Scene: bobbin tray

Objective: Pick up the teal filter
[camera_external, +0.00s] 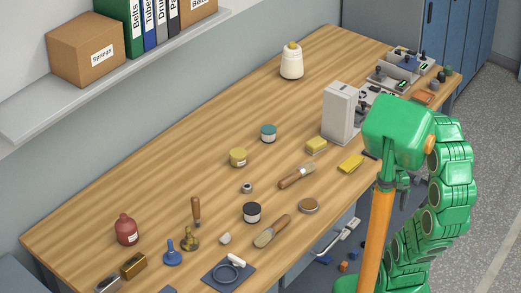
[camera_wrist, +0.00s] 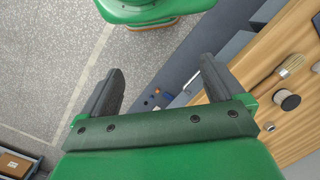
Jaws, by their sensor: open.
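The only teal item I see is a short round container with a teal top and a pale label (camera_external: 268,133), which I take as the teal filter. It stands upright on the wooden bench, left of the grey-white box, behind a similar yellow one. It does not show in the wrist view. My gripper (camera_wrist: 160,88) is open and empty, with two dark fingers spread apart over the floor beside the bench. It is well away from the teal item. In the outside view my green arm stands at the bench's right front side, and its fingers cannot be made out clearly.
The grey-white box (camera_external: 341,113) rises tall to the right. Bare wood lies left of and behind the teal item.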

